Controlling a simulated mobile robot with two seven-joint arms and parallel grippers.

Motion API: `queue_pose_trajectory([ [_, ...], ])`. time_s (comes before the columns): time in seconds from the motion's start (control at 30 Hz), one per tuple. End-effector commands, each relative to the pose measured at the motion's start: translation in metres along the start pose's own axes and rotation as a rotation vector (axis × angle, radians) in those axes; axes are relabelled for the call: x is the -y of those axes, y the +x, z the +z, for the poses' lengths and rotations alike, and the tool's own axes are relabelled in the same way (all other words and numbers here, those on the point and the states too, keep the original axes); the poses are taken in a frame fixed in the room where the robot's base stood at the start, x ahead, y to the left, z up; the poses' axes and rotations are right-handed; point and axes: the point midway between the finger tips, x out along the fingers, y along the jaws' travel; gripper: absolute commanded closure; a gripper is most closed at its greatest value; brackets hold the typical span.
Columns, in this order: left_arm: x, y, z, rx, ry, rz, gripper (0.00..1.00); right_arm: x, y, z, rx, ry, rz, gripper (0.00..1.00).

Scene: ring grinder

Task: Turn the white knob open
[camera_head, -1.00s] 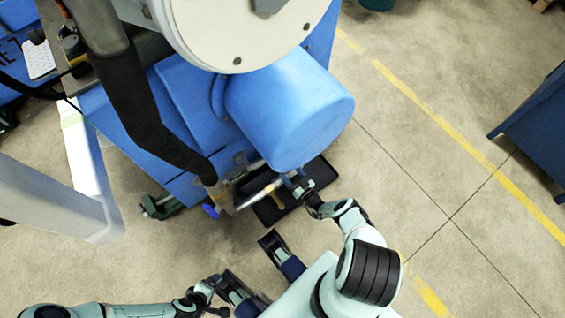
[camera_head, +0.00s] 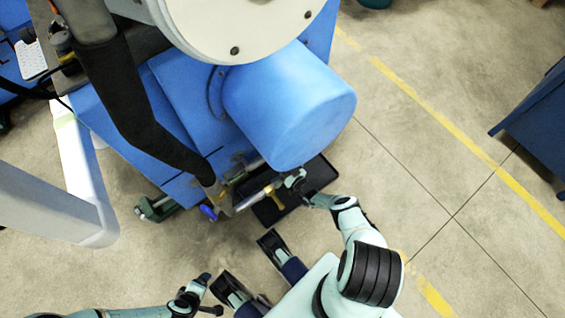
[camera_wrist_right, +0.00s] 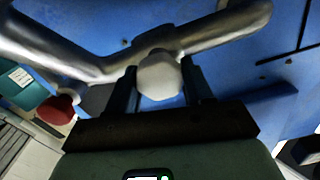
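The white knob (camera_wrist_right: 159,76) is a small faceted piece in front of a silver pipe (camera_wrist_right: 225,30) in the right wrist view. My right gripper (camera_wrist_right: 161,82) has one dark finger on each side of it, and the knob fills the gap. In the head view my right gripper (camera_head: 290,181) is beside the pipe end under the blue drum, and the knob cannot be made out there. My left gripper (camera_head: 207,292) is low in the head view, away from the machine, with its fingers apart and empty.
The blue drum (camera_head: 295,105) overhangs the pipe. A black tray (camera_head: 318,178) lies below on the floor. A blue handle (camera_head: 208,212) and a yellow handle (camera_head: 275,200) sit nearby. A red knob (camera_wrist_right: 57,109) shows at left in the wrist view.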

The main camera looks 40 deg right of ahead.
Motion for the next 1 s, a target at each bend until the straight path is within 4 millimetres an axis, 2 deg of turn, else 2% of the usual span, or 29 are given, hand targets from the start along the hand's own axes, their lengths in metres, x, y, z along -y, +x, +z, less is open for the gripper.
queue_pose_trajectory([
  [0.03, 0.0000, 0.0000, 0.0001, 0.000, 0.000, 0.000, 0.15, 0.0000, -0.0001, 0.0000, 0.000, 0.000, 0.000, 0.72],
  [0.07, -0.0001, 0.0000, 0.0002, 0.001, 0.000, 0.000, 0.15, -0.0001, -0.0001, 0.0000, 0.000, 0.000, 0.000, 0.79],
  [0.47, 0.0000, 0.0003, 0.0002, 0.001, 0.000, 0.000, 0.15, -0.0004, -0.0003, 0.0002, 0.000, 0.058, 0.000, 0.79],
  [0.67, 0.0003, 0.0009, -0.0005, -0.001, 0.000, 0.000, 0.15, -0.0009, -0.0004, 0.0004, 0.000, 0.185, 0.001, 0.79],
  [1.0, 0.0009, 0.0027, -0.0029, -0.009, -0.001, -0.001, 0.15, -0.0023, -0.0007, 0.0011, 0.000, 0.500, 0.001, 0.79],
])
